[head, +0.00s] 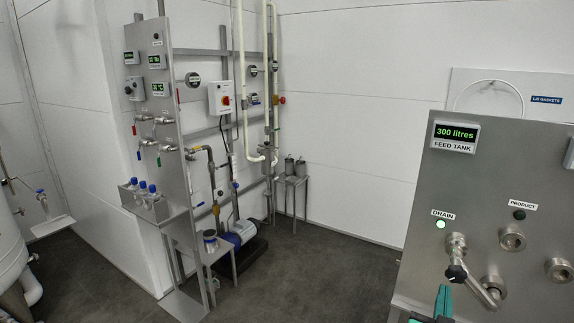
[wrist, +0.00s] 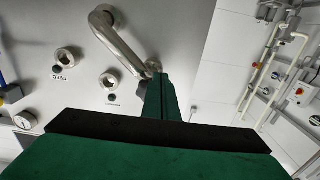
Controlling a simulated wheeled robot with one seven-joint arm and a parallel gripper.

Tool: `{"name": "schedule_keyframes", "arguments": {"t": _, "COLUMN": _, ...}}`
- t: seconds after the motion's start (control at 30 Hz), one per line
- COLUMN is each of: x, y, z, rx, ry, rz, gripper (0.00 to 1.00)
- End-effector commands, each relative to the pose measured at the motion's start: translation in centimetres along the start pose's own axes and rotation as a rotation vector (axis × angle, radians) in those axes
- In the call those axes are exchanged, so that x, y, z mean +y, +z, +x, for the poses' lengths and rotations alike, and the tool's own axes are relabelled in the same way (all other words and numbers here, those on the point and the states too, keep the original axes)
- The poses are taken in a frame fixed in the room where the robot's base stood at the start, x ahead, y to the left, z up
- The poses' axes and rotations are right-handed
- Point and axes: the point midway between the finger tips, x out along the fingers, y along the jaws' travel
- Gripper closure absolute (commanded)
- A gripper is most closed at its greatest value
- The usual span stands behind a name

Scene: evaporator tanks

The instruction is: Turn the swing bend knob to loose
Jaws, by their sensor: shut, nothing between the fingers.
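The swing bend (head: 478,288) is a bent steel pipe on the steel feed tank panel (head: 490,190). Its black knob (head: 457,273), with a pale mark, sits at its left end, below the drain port (head: 455,243). My gripper (head: 443,290) has green fingers and shows at the bottom edge of the head view, just below and left of the knob. In the wrist view, the closed fingers (wrist: 161,78) point at the pipe's end. The swing bend (wrist: 118,42) arches to the upper left there, and the fingertips hide most of the knob. I cannot tell whether they touch it.
Open ports (head: 511,238) lie right of the bend on the panel. A green drain light (head: 440,225) is lit, and the display (head: 455,134) reads 300 litres. Pipework and a pump (head: 240,232) stand at the far wall. The floor (head: 320,265) between is clear.

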Motion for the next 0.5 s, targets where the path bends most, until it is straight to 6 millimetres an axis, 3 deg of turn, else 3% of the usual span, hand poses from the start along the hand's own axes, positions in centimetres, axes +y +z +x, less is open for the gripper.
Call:
{"name": "schedule_keyframes", "arguments": {"t": 0.2, "x": 0.0, "y": 0.0, "z": 1.4, "rx": -0.001, "ry": 0.0, "rz": 0.0, "gripper": 1.0}}
{"name": "schedule_keyframes", "arguments": {"t": 0.5, "x": 0.0, "y": 0.0, "z": 1.5, "rx": -0.001, "ry": 0.0, "rz": 0.0, "gripper": 1.0}}
